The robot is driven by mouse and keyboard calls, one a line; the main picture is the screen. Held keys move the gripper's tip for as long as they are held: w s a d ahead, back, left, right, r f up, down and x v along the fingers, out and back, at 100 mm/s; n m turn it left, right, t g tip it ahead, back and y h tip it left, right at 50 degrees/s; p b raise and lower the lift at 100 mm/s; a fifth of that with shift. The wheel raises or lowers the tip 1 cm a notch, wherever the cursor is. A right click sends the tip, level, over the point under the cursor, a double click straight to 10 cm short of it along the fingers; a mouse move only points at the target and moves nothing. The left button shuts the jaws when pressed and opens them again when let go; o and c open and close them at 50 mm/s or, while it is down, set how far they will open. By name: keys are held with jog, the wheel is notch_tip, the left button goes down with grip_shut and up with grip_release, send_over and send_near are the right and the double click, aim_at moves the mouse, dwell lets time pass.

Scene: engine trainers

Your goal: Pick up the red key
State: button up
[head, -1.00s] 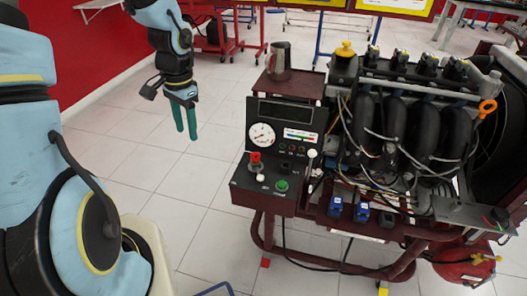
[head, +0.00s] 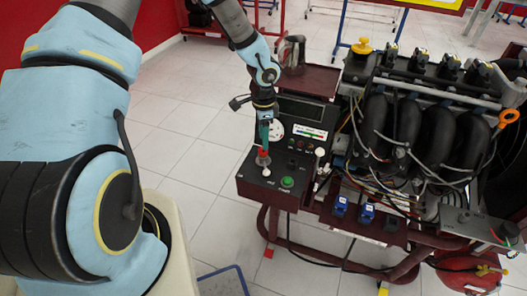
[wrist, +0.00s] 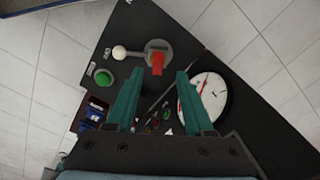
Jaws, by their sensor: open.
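The red key (wrist: 158,62) sits in a round grey switch on the black control panel (head: 252,187) of the engine trainer. In the head view the red key (head: 262,158) shows just below my gripper (head: 264,146). In the wrist view my gripper (wrist: 157,78) is open, with its two green fingers apart. The key shows between and just beyond the fingertips, with no visible contact. The fingers point down at the panel.
A white knob (wrist: 119,52) and a green button (wrist: 105,77) stand close to the key. A round gauge (wrist: 204,98) is beside one finger. A metal jug (head: 292,54) stands on top of the panel box. Engine pipes and cables crowd the right.

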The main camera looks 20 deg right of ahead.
aim_at(263, 153)
jog(key=shift+s+a+f+p, duration=0.15)
jog(key=shift+f+p, duration=0.4)
jog(key=shift+f, duration=1.8)
grip_shut()
